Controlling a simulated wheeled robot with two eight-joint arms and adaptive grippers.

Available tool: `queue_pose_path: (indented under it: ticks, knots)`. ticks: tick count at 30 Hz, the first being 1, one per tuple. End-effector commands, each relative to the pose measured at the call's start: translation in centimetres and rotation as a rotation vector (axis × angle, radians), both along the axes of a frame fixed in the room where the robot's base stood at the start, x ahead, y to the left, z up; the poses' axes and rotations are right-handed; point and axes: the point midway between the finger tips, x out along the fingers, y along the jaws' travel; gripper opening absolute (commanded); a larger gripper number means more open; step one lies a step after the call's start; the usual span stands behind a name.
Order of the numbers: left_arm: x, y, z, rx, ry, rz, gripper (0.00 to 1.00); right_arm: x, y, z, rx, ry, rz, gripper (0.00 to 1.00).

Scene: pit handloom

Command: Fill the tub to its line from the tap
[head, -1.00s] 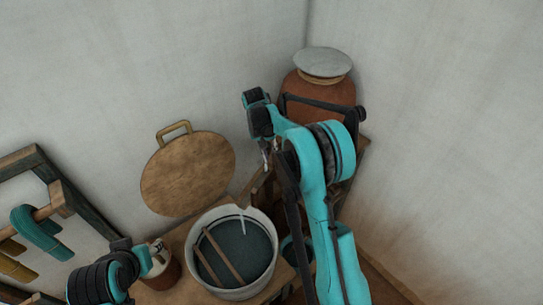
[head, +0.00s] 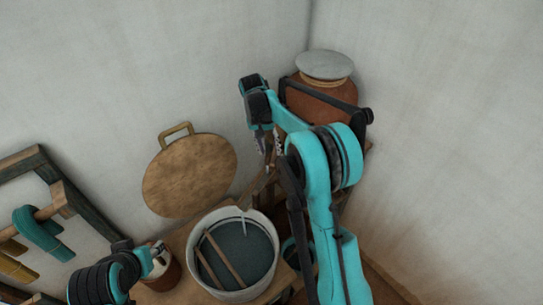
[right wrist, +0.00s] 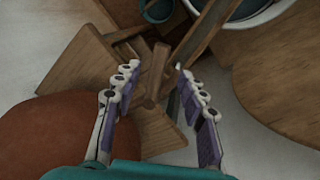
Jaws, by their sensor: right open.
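A wide pale-rimmed tub (head: 274,238) holds dark liquid, with two wooden sticks (head: 224,257) across it. A pale strip shows at its far inner wall. Its rim shows at the top of the right wrist view (right wrist: 268,16). A brown jar (head: 318,104) with a grey lid stands in the back corner. My right gripper (head: 268,143) is open in front of the jar. A wooden peg-like piece (right wrist: 153,78), perhaps the tap handle, shows between its fingers; contact cannot be told. My left gripper (head: 156,262) is by a small brown pot; its jaws are unclear.
A small teal vessel (head: 289,256) sits right of the tub, partly behind my right arm. A round wooden lid (head: 190,175) leans on the wall behind the tub. A wooden frame with hanging yarn (head: 40,233) stands at left. Walls close in the corner.

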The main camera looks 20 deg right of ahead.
Motion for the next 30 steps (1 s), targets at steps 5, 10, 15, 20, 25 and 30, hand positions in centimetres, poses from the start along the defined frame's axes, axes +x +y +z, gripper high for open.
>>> queue_pose_path:
  ticks: [5,10,15,20,25,30]
  knots:
    - [0.0,0.0,0.0,0.0,0.0,0.0,0.42,0.3,0.6,3.7,0.0,0.0,0.001,0.42]
    - [0.0,0.0,0.0,0.0,0.0,0.0,0.42,0.6,1.0,5.9,0.0,0.0,0.001,0.42]
    - [0.0,0.0,0.0,0.0,0.0,0.0,0.42,0.7,1.2,6.6,0.0,0.0,0.001,0.42]
    - [0.0,0.0,0.0,0.0,0.0,0.0,0.42,0.7,1.2,6.6,0.0,0.0,0.001,0.42]
    - [0.0,0.0,0.0,0.0,0.0,0.0,0.42,0.7,1.1,6.5,0.0,0.0,0.001,0.42]
    - [0.0,0.0,0.0,0.0,0.0,0.0,0.42,0.7,1.1,6.5,0.0,0.0,0.001,0.42]
